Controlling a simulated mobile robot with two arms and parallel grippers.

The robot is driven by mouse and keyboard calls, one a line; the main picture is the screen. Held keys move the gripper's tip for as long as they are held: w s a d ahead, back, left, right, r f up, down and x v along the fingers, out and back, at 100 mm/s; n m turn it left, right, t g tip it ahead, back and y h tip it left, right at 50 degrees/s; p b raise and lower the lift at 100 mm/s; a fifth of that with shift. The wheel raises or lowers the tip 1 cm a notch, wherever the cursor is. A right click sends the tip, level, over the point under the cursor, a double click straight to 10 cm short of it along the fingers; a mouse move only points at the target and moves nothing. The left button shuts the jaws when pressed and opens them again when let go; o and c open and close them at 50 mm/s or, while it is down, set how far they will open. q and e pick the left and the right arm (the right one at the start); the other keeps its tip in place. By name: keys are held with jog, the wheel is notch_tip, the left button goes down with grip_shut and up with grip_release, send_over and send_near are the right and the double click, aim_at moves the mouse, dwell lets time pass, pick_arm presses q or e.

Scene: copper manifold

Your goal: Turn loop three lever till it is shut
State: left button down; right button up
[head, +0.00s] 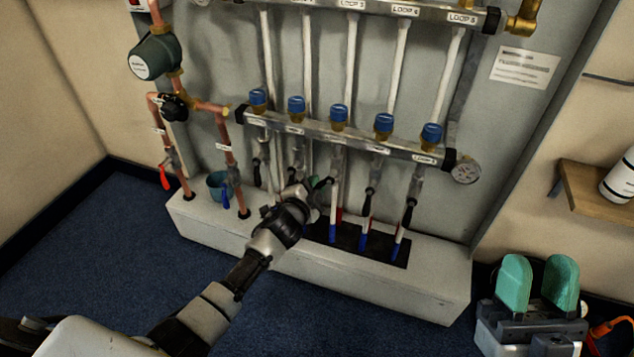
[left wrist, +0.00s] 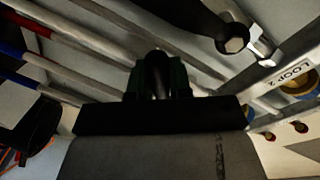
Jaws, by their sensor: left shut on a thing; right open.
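The lower manifold bar (head: 318,131) carries a row of blue-capped valves, with black levers below it. The loop three lever (head: 326,182) is the middle one; its black grip slants out to the left, away from its pipe. My left gripper (head: 312,189) is at the end of this grip and shut on it. In the left wrist view, the dark grip (left wrist: 157,75) sits between the fingers of my left gripper (left wrist: 158,85), which hide part of it. My right gripper (head: 537,288) is open and empty at the lower right, with green fingers, well away from the manifold.
The loop four lever (head: 368,202) and loop five lever (head: 409,212) hang along their pipes to the right. Another black lever (left wrist: 195,18) passes close in the left wrist view, near a LOOP 2 label (left wrist: 291,74). A pale plinth (head: 400,285) stands below.

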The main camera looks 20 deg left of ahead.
pick_arm(q)
jog(key=m, duration=0.1)
jog(key=r+m+p, duration=0.1)
jog(key=m, duration=0.1)
jog(key=r+m+y+p, duration=0.1)
jog(key=shift+a, duration=0.3)
jog(key=shift+r+m+p, duration=0.3)
jog(key=shift+m+p, duration=0.25)
jog(key=shift+m, duration=0.55)
pick_arm(e)
jog(key=w+f+g+h, duration=0.3)
jog(key=w+f+g, duration=0.2)
jog(key=f+g, duration=0.4)
jog(key=shift+d+g+h, duration=0.15)
jog(key=shift+g+h, duration=0.15)
pick_arm(q)
jog(key=c, duration=1)
grip_release()
jog(key=shift+c, duration=0.2)
